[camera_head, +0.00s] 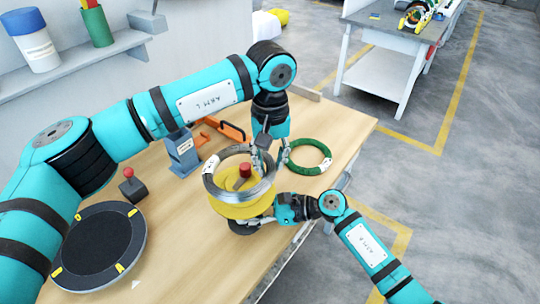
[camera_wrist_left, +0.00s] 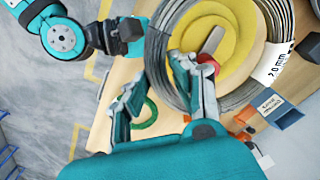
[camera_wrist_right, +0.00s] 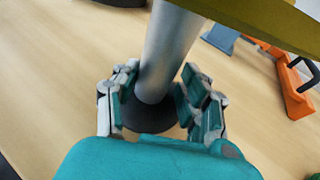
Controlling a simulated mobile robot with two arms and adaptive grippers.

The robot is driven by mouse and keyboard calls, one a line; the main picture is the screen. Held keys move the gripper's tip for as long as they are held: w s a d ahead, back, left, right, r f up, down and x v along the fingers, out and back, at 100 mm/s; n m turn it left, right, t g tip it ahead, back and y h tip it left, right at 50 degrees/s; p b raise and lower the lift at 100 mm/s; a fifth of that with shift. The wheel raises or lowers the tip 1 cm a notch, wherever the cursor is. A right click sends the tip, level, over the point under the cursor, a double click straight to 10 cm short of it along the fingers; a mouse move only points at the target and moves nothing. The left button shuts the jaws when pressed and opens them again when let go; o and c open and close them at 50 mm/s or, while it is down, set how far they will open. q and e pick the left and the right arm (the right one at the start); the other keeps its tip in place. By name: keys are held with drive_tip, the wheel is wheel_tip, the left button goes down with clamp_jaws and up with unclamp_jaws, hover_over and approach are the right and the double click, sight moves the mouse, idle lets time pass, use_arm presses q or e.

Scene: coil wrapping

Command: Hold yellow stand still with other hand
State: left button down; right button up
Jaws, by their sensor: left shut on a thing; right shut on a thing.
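The yellow stand (camera_head: 225,210) has a wide yellow disc on a grey post (camera_wrist_right: 168,50) with a dark round base (camera_wrist_right: 150,117). A grey wire coil (camera_head: 240,195) lies on the disc around a red-topped centre piece (camera_head: 245,170). Its "2.0 mm" label shows in the left wrist view. My right gripper (camera_wrist_right: 160,92) is shut around the post, below the disc. My left gripper (camera_wrist_left: 162,82) is shut on the rim of the wire coil (camera_wrist_left: 157,45), at its far right side in the head view. The exact finger contact there is partly hidden.
A green coil (camera_head: 328,158) lies to the right on the wooden table. A blue-grey device (camera_head: 183,157) and an orange tool (camera_head: 232,131) stand behind. A black round turntable (camera_head: 100,245) and a red-knobbed lever (camera_head: 131,188) are at left. The table's right edge is close to the stand.

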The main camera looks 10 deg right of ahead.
use_arm(q)
drive_tip(key=shift+s+f, duration=0.2)
drive_tip(key=shift+f, duration=1.6)
use_arm(e)
drive_tip(key=shift+s+f, duration=0.2)
drive_tip(key=shift+f, duration=0.3)
use_arm(q)
drive_tip(key=c, duration=1)
unclamp_jaws()
use_arm(e)
drive_tip(key=shift+d, duration=0.15)
use_arm(q)
drive_tip(key=shift+f, duration=0.1)
wheel_tip(320, 180, up, 12)
drive_tip(key=shift+s+d+r, duration=0.1)
drive_tip(key=shift+s+r, duration=0.05)
use_arm(e)
drive_tip(key=o, duration=0.9)
drive_tip(key=shift+o, duration=0.2)
drive_tip(key=shift+w, duration=0.1)
